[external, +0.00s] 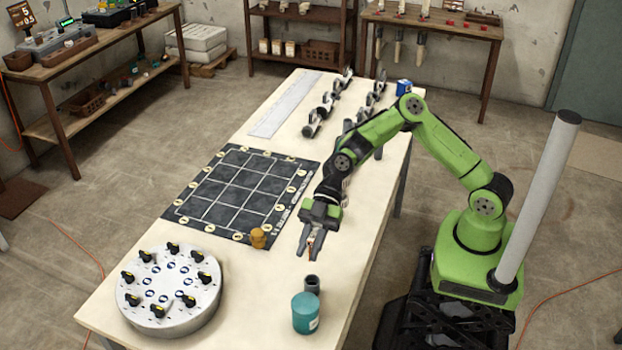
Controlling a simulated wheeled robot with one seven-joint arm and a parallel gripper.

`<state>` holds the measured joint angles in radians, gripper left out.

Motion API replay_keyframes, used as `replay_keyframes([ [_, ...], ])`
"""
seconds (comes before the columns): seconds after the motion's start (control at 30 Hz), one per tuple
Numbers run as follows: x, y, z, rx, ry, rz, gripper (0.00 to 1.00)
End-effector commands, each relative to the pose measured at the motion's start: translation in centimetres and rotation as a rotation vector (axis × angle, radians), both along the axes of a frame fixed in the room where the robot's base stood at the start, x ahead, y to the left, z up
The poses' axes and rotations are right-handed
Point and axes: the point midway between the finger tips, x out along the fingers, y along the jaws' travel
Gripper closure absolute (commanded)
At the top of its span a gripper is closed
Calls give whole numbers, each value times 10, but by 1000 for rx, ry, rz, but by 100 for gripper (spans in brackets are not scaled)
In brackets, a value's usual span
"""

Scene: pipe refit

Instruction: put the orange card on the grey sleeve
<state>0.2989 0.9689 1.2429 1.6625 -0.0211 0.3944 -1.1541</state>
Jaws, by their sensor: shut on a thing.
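My gripper (308,252) points down over the table, to the right of the black grid mat. It is shut on the orange card (311,241), of which only a small orange sliver shows between the fingers. The grey sleeve (312,285), a short dark grey cylinder, stands upright on the table just in front of the gripper, nearer the camera. The card is held above the table and appears apart from the sleeve.
A teal tub (305,313) stands close in front of the sleeve. A round grey plate (170,310) with several black-and-yellow knobs lies at the left. Several metal fittings (327,106) stand at the far end.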

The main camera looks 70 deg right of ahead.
Motion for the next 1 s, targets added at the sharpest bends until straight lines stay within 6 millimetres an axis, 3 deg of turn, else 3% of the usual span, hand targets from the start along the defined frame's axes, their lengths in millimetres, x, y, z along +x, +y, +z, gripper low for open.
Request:
replay_keyframes([
  [0.03, -1, 0, -18, -1, 8, 0, 100],
  [0.1, 0, 0, -35, 0, 8, 1, 100],
  [0.43, 0, -1, -87, 1, 6, 1, 100],
  [0.8, 1, -1, -93, -1, 1, 0, 100],
  [0.83, 1, -1, -92, 0, 1, 0, 73],
  [0.97, 1, -1, -92, 0, 1, 0, 53],
  [1.0, 1, -1, -92, 0, 1, 0, 52],
])
